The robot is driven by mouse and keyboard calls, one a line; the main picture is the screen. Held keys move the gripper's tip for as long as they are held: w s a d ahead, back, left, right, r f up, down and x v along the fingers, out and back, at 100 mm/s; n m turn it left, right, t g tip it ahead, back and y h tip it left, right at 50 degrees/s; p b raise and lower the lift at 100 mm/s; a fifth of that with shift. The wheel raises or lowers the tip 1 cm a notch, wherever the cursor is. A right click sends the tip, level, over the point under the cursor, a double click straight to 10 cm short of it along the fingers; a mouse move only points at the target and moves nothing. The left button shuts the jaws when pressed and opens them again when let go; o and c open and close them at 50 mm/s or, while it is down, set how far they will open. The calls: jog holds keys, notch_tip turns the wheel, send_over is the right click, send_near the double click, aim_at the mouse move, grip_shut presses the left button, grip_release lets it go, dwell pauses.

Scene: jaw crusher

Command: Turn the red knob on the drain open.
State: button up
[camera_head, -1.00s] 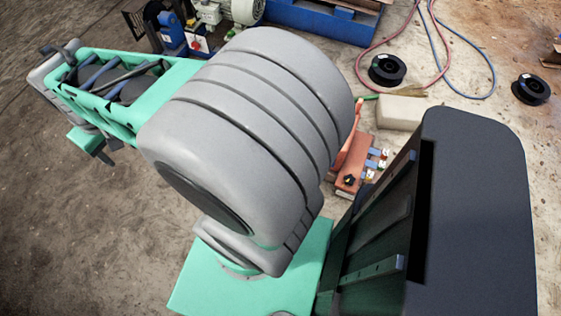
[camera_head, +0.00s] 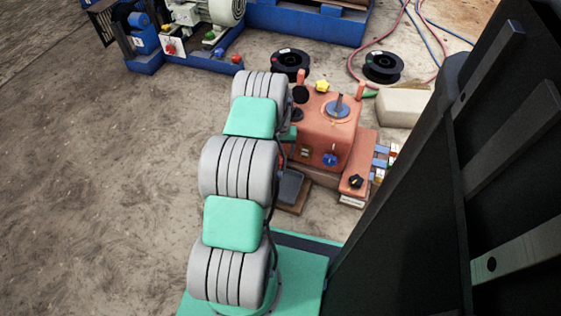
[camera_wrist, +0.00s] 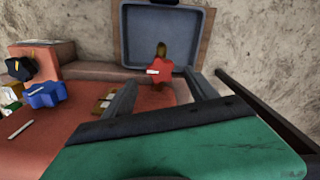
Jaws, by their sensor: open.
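The red knob (camera_wrist: 159,72) is star-shaped with a white label and sits on a brass drain fitting (camera_wrist: 162,49), near the centre of the wrist view. My gripper (camera_wrist: 163,83) is open, with its two grey fingers on either side of the knob in the picture. Whether they touch it I cannot tell. The fitting stands at the side of the orange machine (camera_wrist: 85,135), over a grey tray (camera_wrist: 141,28).
The tray (camera_head: 292,187) lies on a board by the machine. Black spools (camera_head: 383,67) and hoses lie behind. Floor at left is clear.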

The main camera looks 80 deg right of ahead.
aim_at(281, 159)
notch_tip(281, 159, down, 4)
jog(key=shift+f+b, duration=0.1)
jog(key=shift+b, duration=0.5)
jog(key=c, duration=1.4)
